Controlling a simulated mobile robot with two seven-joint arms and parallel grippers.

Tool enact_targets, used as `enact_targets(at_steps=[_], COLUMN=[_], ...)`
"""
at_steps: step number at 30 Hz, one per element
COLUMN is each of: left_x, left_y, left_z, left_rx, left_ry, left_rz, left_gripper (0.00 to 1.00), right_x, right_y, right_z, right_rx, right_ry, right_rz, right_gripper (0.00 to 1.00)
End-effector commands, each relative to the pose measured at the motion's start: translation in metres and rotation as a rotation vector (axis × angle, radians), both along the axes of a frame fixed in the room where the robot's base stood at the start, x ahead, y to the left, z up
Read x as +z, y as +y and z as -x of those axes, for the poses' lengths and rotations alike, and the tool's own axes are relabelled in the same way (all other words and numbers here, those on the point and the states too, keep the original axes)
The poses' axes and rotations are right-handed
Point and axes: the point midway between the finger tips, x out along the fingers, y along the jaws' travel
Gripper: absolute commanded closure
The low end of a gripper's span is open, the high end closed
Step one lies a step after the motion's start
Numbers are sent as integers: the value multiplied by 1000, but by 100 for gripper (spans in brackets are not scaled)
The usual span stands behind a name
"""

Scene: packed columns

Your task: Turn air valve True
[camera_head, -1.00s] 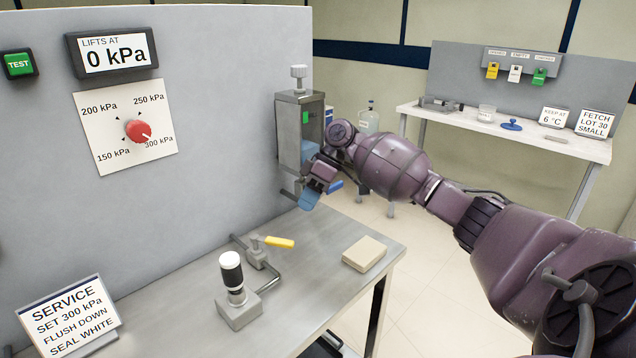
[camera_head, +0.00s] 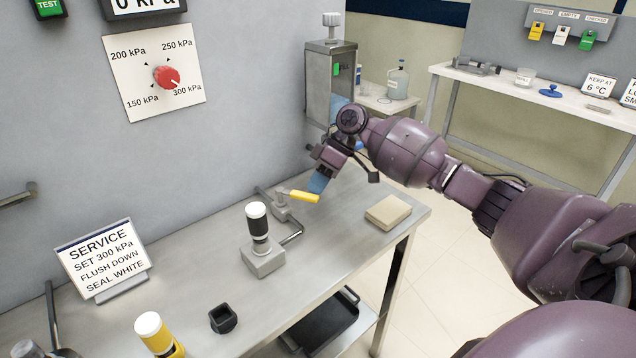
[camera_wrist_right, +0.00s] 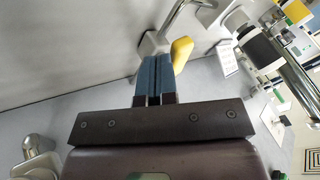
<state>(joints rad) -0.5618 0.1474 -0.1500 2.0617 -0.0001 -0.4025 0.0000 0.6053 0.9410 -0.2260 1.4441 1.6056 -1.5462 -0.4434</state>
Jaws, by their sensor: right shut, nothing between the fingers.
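The air valve (camera_head: 281,207) sits on the pipe on the metal bench, with a yellow lever handle (camera_head: 305,197) pointing right, away from the panel. My right gripper (camera_head: 318,184) has its blue fingers shut and empty, just above and beside the yellow handle. In the right wrist view the shut fingers (camera_wrist_right: 155,76) are close to the handle (camera_wrist_right: 181,50), which shows just right of their tips; I cannot tell whether they touch. My left gripper is not in view.
The pipe leads to a block with a black and white cylinder (camera_head: 257,225). A beige block (camera_head: 388,212) lies at the bench's right edge. A service sign (camera_head: 102,258), a black cup (camera_head: 223,318) and a yellow cylinder (camera_head: 158,335) stand in front. A red knob (camera_head: 166,77) is on the panel.

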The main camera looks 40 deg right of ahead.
Motion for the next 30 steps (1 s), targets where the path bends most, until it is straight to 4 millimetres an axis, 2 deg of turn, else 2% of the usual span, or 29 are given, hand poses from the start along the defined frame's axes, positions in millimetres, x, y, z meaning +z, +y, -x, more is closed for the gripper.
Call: enact_targets(at_steps=[16, 26, 30], left_x=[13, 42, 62], left_y=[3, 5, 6], left_z=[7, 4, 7], left_rx=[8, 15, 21], left_ry=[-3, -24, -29], left_rz=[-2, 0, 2], left_gripper=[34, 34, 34], right_x=[3, 9, 9], right_y=[4, 13, 19], right_z=[6, 15, 20], right_rx=[-78, -212, -297], right_ry=[-1, -4, -2], right_rz=[-1, -4, -4], right_gripper=[100, 100, 100])
